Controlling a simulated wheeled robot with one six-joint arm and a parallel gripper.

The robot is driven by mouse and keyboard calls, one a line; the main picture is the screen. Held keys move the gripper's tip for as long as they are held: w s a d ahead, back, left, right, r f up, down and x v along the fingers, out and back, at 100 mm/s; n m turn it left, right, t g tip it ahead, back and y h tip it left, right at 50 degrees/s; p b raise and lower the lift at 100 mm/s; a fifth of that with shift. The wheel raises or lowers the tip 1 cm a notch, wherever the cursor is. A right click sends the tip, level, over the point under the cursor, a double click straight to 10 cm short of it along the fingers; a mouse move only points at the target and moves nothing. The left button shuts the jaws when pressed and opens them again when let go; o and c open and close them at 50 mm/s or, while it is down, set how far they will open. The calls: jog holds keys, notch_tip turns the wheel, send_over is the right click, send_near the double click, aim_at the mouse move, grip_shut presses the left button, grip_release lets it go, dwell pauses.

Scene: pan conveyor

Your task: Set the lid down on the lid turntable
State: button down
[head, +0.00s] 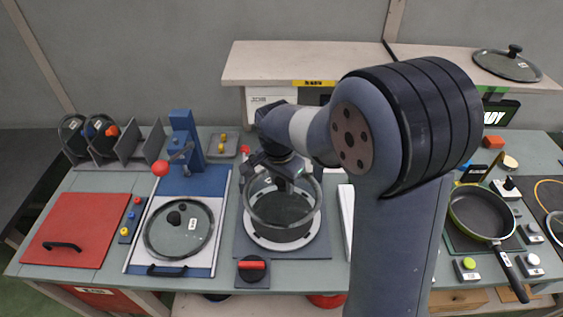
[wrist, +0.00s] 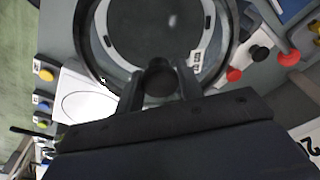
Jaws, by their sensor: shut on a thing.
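My gripper (head: 282,175) is shut on the dark knob of a clear glass lid (head: 248,207) with a dark rim. In the wrist view my gripper's fingers (wrist: 160,90) stand on either side of the knob (wrist: 160,76), and the lid's rim (wrist: 86,50) curves beyond it. The lid turntable (head: 262,242), a dark disc with a white outer ring, is below the lid. Its disc (wrist: 150,32) shows through the glass in the wrist view. The lid seems slightly above the turntable; any gap is hard to judge.
A second glass lid (head: 180,232) lies on a framed plate to the left, beside a blue press (head: 187,140). A red-handled knob (head: 252,267) is in front of the turntable. A pan (head: 477,214) stands far right. Another lid (head: 507,66) sits on the back shelf.

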jog(key=shift+w, duration=0.15)
jog(key=shift+f+b, duration=2.9)
jog(key=shift+f, duration=0.95)
jog(key=shift+f+b, duration=0.5)
jog(key=c, duration=0.9)
grip_release()
jog(key=shift+o, duration=0.2)
jog(key=r, duration=0.3)
jog(key=s+r, duration=0.1)
jog(key=r, duration=0.6)
jog(key=shift+s+a+r, duration=0.2)
jog(key=shift+a+r, duration=0.15)
jog(key=shift+f, duration=0.1)
